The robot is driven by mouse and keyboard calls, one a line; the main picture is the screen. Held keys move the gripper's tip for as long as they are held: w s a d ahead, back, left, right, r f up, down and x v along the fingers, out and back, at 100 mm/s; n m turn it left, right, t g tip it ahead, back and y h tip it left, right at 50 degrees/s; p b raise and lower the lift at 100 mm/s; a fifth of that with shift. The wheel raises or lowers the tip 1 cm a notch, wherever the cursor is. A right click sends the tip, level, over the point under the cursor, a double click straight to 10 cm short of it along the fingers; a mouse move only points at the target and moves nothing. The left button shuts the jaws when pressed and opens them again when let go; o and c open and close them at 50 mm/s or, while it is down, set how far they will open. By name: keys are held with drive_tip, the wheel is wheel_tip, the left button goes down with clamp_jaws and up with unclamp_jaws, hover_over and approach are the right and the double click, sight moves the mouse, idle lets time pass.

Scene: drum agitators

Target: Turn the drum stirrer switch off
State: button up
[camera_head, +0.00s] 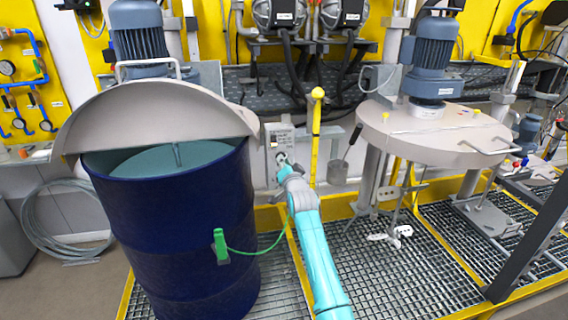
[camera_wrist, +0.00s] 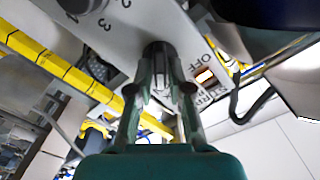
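The drum stirrer's switch box (camera_head: 281,138) is a pale panel right of the blue drum. A dark knob (camera_wrist: 158,52) stands out from the panel. My gripper (camera_head: 282,163) reaches the lower part of the box. In the wrist view its two fingers (camera_wrist: 163,85) draw in on either side of the dark knob and appear closed on it. The fingertips partly hide the knob. Its exact pointer direction is unclear.
A blue drum (camera_head: 180,230) with a raised grey half lid (camera_head: 155,115) stands at left. A green clamp (camera_head: 220,246) with a green cable hangs on it. A yellow post (camera_head: 315,135) and a scoop (camera_head: 340,170) are right of the box. A second stirrer lid (camera_head: 435,133) stands further right.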

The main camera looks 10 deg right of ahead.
clamp_jaws()
drive_tip(key=shift+n, duration=0.3)
drive_tip(key=shift+a+n, duration=0.2)
drive_tip(key=shift+n, duration=7.5)
